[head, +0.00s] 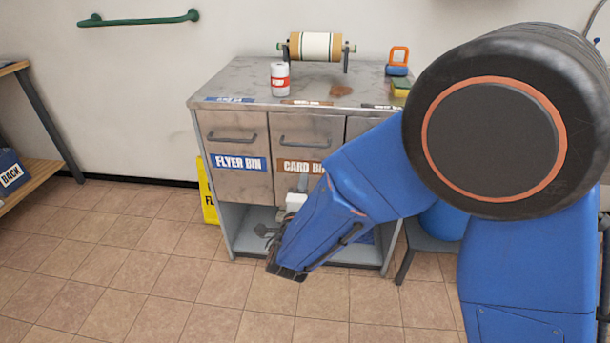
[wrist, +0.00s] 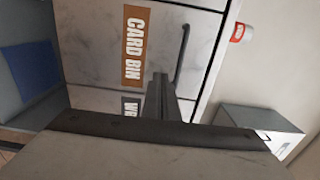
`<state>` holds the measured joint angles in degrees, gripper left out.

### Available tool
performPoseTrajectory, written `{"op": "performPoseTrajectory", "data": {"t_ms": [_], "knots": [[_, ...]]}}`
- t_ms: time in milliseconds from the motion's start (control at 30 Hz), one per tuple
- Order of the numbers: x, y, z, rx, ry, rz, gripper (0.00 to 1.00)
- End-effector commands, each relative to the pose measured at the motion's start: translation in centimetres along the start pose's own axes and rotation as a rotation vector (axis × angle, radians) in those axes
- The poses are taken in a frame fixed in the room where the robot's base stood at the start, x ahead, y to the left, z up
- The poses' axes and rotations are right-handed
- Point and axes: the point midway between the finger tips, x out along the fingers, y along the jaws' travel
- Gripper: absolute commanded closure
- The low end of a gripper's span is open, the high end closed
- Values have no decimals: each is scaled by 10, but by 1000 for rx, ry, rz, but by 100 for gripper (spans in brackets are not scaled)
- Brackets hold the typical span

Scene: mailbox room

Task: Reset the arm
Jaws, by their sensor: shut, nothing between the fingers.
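My blue arm fills the right side of the head view and bends down toward the front of the bin cabinet. My gripper (head: 270,235) shows small and partly hidden past the forearm, in front of the cabinet's open lower shelf. In the wrist view my gripper (wrist: 160,95) is shut and empty, with its fingers together in front of the card bin door. The card bin (wrist: 138,45) label reads sideways there, and the card bin (head: 301,167) is closed in the head view.
The metal cabinet (head: 240,84) carries a paper roll (head: 315,46), a white and red can (head: 280,79), a brown piece (head: 340,91) and a sponge (head: 401,87). The flyer bin (head: 235,163) is closed. A yellow floor sign (head: 208,195) stands left. Open tiled floor (head: 110,260) lies at front left.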

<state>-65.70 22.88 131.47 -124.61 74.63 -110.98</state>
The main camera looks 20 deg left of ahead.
Motion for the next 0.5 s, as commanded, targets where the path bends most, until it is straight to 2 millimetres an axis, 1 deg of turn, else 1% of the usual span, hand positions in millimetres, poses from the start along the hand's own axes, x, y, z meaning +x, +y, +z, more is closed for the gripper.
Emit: {"op": "performPoseTrajectory", "data": {"t_ms": [167, 267, 367, 467, 500], "knots": [[-7, 0, 0, 0, 0, 0, 100], [-5, -2, -7, 14, 14, 2, 100], [1, -11, -31, 74, 71, 9, 100], [9, -25, -78, 194, 179, 17, 100], [11, -31, -101, 255, 232, 19, 100]]}}
